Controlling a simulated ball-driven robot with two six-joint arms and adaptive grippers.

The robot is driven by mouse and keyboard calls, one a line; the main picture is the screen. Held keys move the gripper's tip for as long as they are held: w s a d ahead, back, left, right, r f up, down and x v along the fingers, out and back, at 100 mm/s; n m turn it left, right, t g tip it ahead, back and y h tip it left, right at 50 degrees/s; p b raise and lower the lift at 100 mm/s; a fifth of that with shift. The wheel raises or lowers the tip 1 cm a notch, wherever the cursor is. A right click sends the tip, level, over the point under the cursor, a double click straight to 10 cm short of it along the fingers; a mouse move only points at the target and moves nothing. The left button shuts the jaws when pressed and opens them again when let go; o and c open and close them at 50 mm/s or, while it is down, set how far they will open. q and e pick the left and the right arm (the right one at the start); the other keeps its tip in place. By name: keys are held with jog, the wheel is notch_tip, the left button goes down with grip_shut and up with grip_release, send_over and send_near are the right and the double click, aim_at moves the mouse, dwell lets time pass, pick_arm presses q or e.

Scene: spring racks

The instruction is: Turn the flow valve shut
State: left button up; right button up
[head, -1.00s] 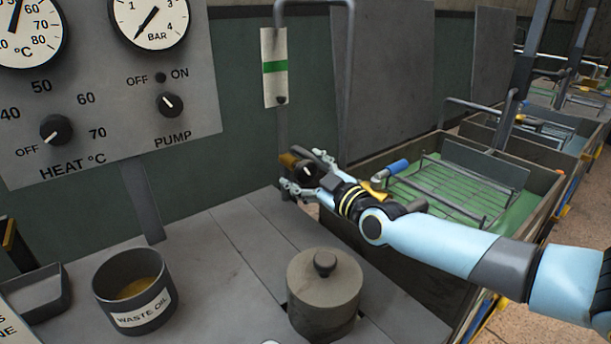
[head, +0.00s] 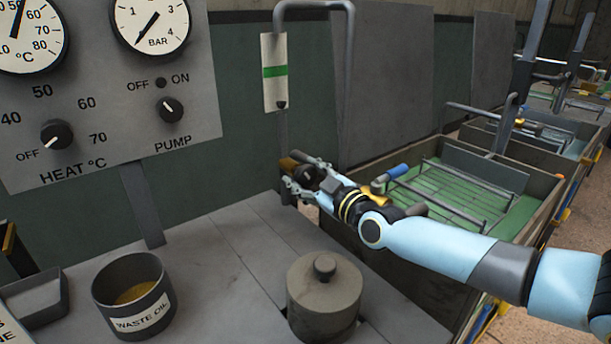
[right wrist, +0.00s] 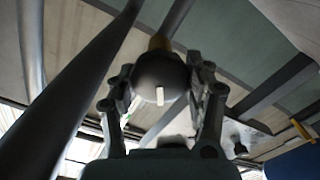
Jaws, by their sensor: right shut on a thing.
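The flow valve has a round dark knob (right wrist: 163,76) with a short white mark, upright in the right wrist view. Its brass body (head: 289,165) shows in the head view on the thin pipe below a white plate with a green band (head: 274,72). My right gripper (head: 310,178) is shut on the knob, with one finger on each side of it in the right wrist view (right wrist: 163,88). The fingers hide most of the knob in the head view. My left gripper is not in view.
A lidded grey pot (head: 324,298) and a waste oil pot (head: 133,297) stand on the bench below. A bent grey pipe (head: 349,80) rises beside the valve. The control panel (head: 100,100) is at left.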

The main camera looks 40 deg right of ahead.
jog(key=m, duration=0.3)
jog(key=shift+d+m, duration=0.1)
jog(key=shift+m, duration=1.5)
jog(key=o, duration=1.2)
jog(key=shift+c, duration=0.2)
jog(key=shift+s, duration=0.1)
jog(key=shift+s+f, duration=0.1)
jog(key=shift+s, duration=0.3)
jog(key=s+a, duration=0.1)
jog(key=s, duration=0.6)
